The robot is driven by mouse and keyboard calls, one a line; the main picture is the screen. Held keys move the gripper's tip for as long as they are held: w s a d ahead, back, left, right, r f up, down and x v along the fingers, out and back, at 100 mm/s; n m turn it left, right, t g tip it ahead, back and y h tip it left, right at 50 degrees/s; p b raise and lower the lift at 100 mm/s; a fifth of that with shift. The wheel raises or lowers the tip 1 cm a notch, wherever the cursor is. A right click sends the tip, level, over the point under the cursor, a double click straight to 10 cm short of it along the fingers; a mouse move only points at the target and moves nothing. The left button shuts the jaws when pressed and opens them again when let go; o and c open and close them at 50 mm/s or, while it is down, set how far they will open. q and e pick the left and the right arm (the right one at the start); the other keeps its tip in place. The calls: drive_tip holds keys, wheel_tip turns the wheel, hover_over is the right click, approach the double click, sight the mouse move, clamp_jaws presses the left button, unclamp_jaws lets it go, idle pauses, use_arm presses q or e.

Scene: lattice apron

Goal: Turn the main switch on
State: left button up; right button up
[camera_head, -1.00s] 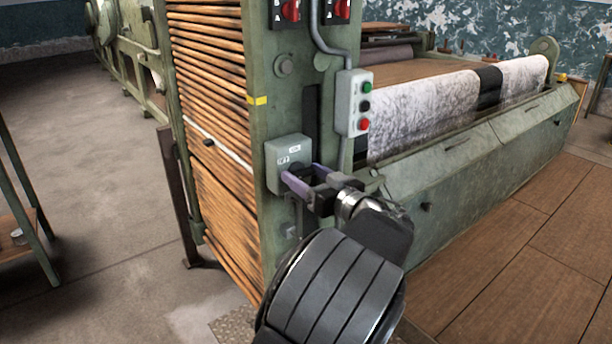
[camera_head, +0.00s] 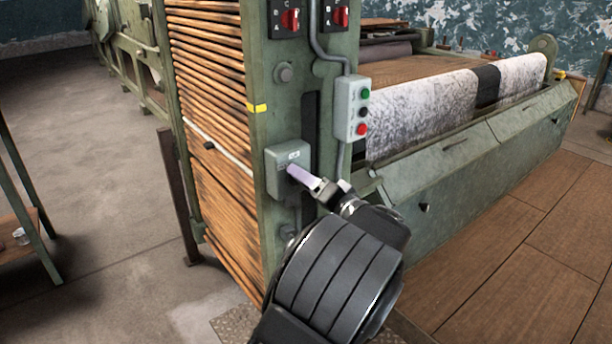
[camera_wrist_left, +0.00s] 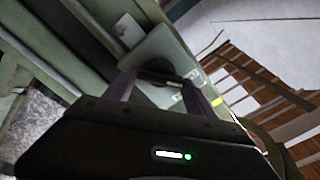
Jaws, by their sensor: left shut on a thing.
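The main switch appears to be a grey-green box (camera_head: 274,170) on the green machine post, with a small white label too small to read. My left gripper (camera_head: 291,169) is at the front of this box. Its pale purple fingers now overlap in the head view, hiding the knob there. In the left wrist view the box (camera_wrist_left: 165,47) appears tilted, and its dark round knob (camera_wrist_left: 157,70) sits between the two fingers of my left gripper (camera_wrist_left: 158,78). The gripper is shut on the knob. My right gripper is in neither view.
A push-button box (camera_head: 352,108) with green, black and red buttons is just up and right of the switch. Two red rotary switches (camera_head: 290,20) (camera_head: 341,17) are higher on the post. Wooden slats (camera_head: 215,130) lie left, the machine's long green trough (camera_head: 470,160) right.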

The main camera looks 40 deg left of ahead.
use_arm(q)
drive_tip(key=shift+f+m+p, duration=0.15)
drive_tip(key=shift+m+p, duration=2.45)
drive_tip(key=shift+m, duration=1.2)
drive_tip(key=o, duration=1.4)
drive_tip(key=v, duration=0.7)
drive_tip(key=shift+d, duration=0.4)
